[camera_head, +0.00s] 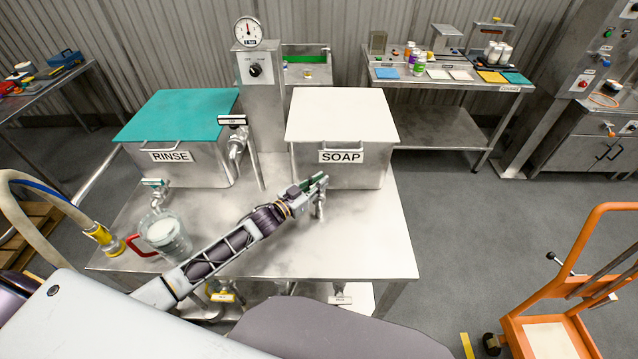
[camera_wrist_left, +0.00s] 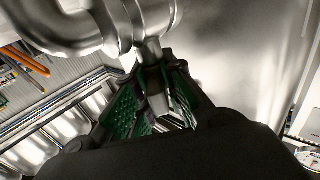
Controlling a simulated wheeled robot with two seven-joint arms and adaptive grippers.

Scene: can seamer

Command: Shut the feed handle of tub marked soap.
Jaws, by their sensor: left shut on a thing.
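The tub marked SOAP (camera_head: 341,172) stands on the right half of the steel table, under a white lid. A metal tap or valve (camera_head: 320,207) shows below its front. My left gripper (camera_head: 316,184) is at that valve, in front of the tub. In the left wrist view, its two green-padded fingers (camera_wrist_left: 155,92) close on a metal piece, the feed handle (camera_wrist_left: 160,103), just below a thick bent pipe (camera_wrist_left: 55,32). The fingers hide much of the handle, and its exact angle cannot be told. My right gripper is not in view.
The tub marked RINSE (camera_head: 180,172), with a teal lid, stands at left with its own valve (camera_head: 155,183). A glass jug (camera_head: 166,238) and a hose with a red lever (camera_head: 140,246) are near the table's left side. An orange trolley (camera_head: 560,290) stands at right; floor between is free.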

